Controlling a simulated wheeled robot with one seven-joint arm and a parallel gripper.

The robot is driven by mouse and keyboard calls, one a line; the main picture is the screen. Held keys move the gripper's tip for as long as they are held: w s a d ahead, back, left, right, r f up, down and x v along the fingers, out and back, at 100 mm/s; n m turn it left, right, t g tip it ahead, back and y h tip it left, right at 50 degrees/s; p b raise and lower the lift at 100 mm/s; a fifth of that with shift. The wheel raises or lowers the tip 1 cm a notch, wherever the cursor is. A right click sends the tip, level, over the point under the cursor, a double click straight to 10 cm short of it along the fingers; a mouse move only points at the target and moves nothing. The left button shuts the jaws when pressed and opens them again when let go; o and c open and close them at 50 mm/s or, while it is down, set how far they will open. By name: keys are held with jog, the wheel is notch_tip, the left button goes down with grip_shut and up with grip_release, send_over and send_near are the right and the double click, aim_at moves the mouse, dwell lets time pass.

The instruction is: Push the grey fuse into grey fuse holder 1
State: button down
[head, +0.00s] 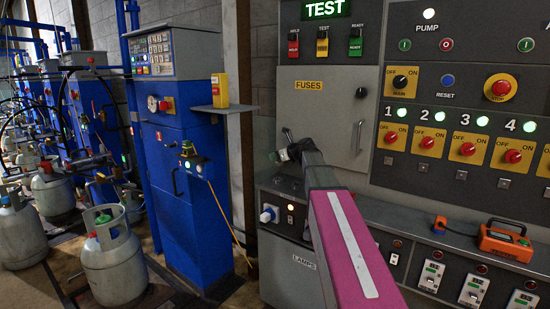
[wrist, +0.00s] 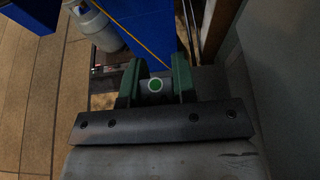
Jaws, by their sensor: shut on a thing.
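My gripper (wrist: 155,86) is shut on a small pale grey piece, which looks like the grey fuse (wrist: 145,86). In the head view, my gripper (head: 287,145) is in front of the lower left of the grey panel marked FUSES (head: 308,85). The held piece is too small and too covered there to make out. Grey fuse holder 1 is not visible in either view.
The FUSES panel has a handle (head: 359,136) and looks closed. A counter (head: 440,225) with an orange device (head: 505,242) runs to the right. A blue cabinet (head: 190,190) with a small shelf (head: 222,108) stands left. Gas cylinders (head: 112,260) stand on the floor.

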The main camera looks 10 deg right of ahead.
jog(key=shift+f, duration=0.15)
jog(key=shift+f, duration=2.7)
jog(key=shift+f, duration=1.2)
jog(key=c, duration=0.8)
grip_release()
jog(key=v, duration=1)
jog(key=shift+s+d+r, duration=0.1)
jog(key=shift+s+d, duration=0.1)
jog(key=shift+s, duration=0.05)
